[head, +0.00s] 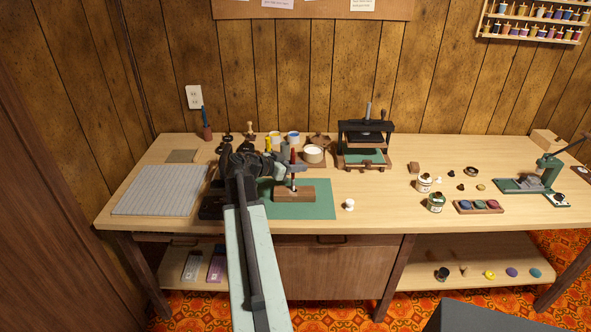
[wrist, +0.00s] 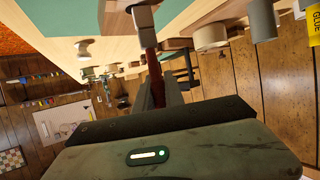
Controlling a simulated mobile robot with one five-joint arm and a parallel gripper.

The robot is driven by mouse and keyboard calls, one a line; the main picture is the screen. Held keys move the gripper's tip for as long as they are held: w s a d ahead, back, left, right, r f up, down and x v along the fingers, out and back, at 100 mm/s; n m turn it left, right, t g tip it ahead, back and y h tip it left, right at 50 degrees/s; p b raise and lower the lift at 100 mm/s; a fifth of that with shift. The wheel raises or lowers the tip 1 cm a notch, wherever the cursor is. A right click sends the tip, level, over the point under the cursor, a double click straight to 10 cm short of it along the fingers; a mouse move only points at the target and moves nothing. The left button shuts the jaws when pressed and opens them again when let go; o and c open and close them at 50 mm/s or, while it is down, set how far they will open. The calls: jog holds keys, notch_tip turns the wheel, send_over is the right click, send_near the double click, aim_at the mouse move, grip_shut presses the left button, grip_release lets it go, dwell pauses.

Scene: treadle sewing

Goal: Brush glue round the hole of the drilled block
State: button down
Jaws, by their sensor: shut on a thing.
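My gripper (head: 290,166) is shut on a brush with a red handle (head: 293,156) and holds it upright over the drilled block. The red handle also shows between the jaws in the wrist view (wrist: 152,66). The drilled block (head: 306,194) is brown wood and lies on a green mat (head: 316,208). The brush's lower end is at the block's top; whether it touches, and any glue round the hole, are too small to tell. A yellow glue bottle (head: 268,144) stands behind the mat; its GLUE label shows in the wrist view (wrist: 315,17).
A pale round pot (head: 313,155) stands behind the block, with a black press (head: 366,140) to its right. A small white knob-shaped thing (head: 349,204) is at the mat's right edge. A grey ribbed mat (head: 160,190) lies left.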

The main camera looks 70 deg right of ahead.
jog(key=shift+s+d, duration=0.35)
jog(key=shift+s, duration=0.55)
jog(key=shift+s, duration=0.1)
jog(key=shift+s+d, duration=0.35)
jog(key=shift+s, duration=0.5)
jog(key=shift+s+a, duration=0.25)
jog(key=shift+a, duration=0.45)
jog(key=shift+w, duration=0.15)
jog(key=shift+w+a, duration=0.35)
jog(key=shift+w, duration=0.45)
